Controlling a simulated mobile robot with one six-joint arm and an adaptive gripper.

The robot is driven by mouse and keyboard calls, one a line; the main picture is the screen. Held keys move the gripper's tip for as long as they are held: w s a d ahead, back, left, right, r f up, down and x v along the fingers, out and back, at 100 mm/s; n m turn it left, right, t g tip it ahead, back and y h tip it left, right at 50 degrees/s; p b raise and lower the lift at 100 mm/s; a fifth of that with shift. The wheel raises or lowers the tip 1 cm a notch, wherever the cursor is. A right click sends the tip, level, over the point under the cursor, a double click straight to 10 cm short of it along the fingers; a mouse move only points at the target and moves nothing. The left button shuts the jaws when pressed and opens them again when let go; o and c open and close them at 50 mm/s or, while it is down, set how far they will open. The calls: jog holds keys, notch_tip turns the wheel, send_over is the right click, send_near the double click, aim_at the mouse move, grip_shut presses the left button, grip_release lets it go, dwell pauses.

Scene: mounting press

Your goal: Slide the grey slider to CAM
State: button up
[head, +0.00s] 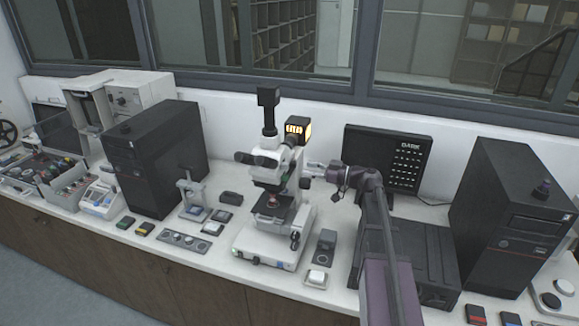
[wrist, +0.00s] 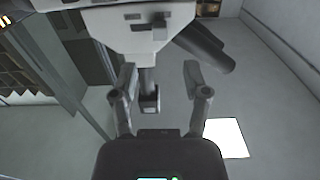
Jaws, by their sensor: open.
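The white microscope (head: 266,245) stands in the middle of the bench in the head view. My gripper (head: 313,169) is at the right side of its head. In the wrist view the microscope head (wrist: 100,30) fills the top, upside down, with the dark camera tube (wrist: 149,95) pointing down the picture. A small grey tab, seemingly the grey slider (wrist: 159,22), sits on the head. My gripper (wrist: 160,78) is open and empty, its fingers apart, below the tab in the picture. No CAM lettering is legible. The slider cannot be made out in the head view.
The black eyepieces (wrist: 205,48) stick out right of the head in the wrist view. Small devices crowd the bench front.

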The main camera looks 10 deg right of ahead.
aim_at(288, 165)
jog(key=shift+x, duration=3.45)
grip_shut()
